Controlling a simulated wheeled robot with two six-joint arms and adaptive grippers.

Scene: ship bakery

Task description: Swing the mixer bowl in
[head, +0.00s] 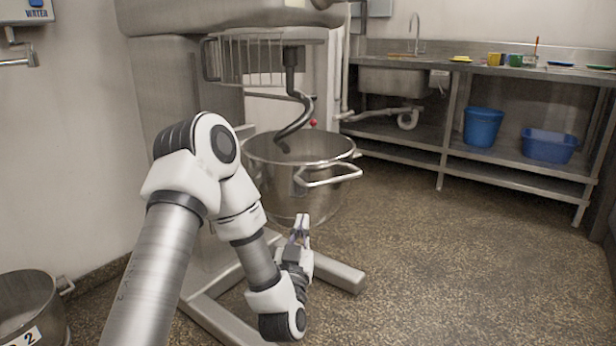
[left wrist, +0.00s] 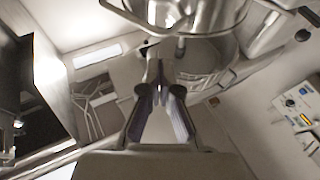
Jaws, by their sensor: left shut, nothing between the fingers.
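The steel mixer bowl (head: 300,178) stands under the mixer head (head: 235,15) in the head view, with the curved dough hook (head: 297,115) reaching down at its mouth. A loop handle (head: 328,177) sticks out from the bowl's near right side. My left gripper (head: 301,222) is in front of the bowl, just below the handle, shut and empty. In the left wrist view my left gripper (left wrist: 158,72) points towards the bowl (left wrist: 205,50), and its fingertips look close to the bowl or handle; whether they touch I cannot tell. My right gripper is not in view.
The mixer's base legs (head: 345,277) lie on the floor below the bowl. A pot (head: 30,300) stands at the lower left. A steel sink counter (head: 480,68) with a blue bucket (head: 483,127) and blue tub (head: 548,146) is at the back right. The floor at right is clear.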

